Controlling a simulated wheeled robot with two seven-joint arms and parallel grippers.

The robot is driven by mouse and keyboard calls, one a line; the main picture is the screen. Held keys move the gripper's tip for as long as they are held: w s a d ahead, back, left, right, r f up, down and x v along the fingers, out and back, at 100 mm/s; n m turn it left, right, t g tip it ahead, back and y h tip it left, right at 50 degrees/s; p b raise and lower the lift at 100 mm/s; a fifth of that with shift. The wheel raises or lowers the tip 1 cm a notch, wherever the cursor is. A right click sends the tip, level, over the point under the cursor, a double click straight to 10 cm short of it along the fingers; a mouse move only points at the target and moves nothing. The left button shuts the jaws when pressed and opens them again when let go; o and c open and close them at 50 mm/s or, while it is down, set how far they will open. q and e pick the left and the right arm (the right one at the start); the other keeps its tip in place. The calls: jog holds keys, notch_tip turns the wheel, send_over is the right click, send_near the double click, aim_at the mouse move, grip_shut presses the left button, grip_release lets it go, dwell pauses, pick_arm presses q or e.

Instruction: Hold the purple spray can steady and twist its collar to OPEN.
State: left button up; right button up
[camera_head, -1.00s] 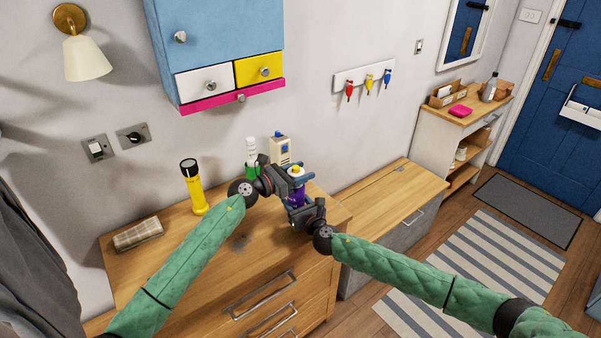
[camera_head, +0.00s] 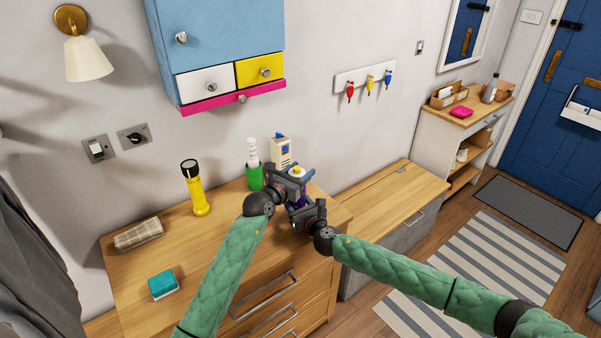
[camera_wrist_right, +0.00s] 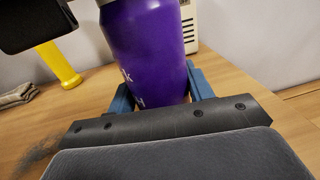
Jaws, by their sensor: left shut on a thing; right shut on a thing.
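The purple spray can (camera_head: 300,201) stands upright near the right end of the wooden chest top, mostly hidden by my grippers. Its yellow-and-white top (camera_head: 297,171) shows between the jaws. My left gripper (camera_head: 296,181) is shut around the upper part, at about collar height. My right gripper (camera_head: 304,208) is shut on the body below it. In the right wrist view the purple body (camera_wrist_right: 148,50) stands between my right gripper's blue fingers (camera_wrist_right: 160,92). The collar's marks cannot be read.
Behind the can are a cream box-shaped container (camera_head: 281,151) and a green-and-white bottle (camera_head: 254,165). A yellow torch (camera_head: 194,188), a folded cloth (camera_head: 139,234) and a teal sponge (camera_head: 163,284) lie or stand to the left. A wall cabinet (camera_head: 216,45) hangs above.

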pick_arm(q)
jog(key=shift+a+r+n+t+y, duration=0.15)
jog(key=shift+n+t+y, duration=0.3)
jog(key=shift+y, duration=0.25)
jog(key=o, duration=1)
jog(key=v, duration=1.2)
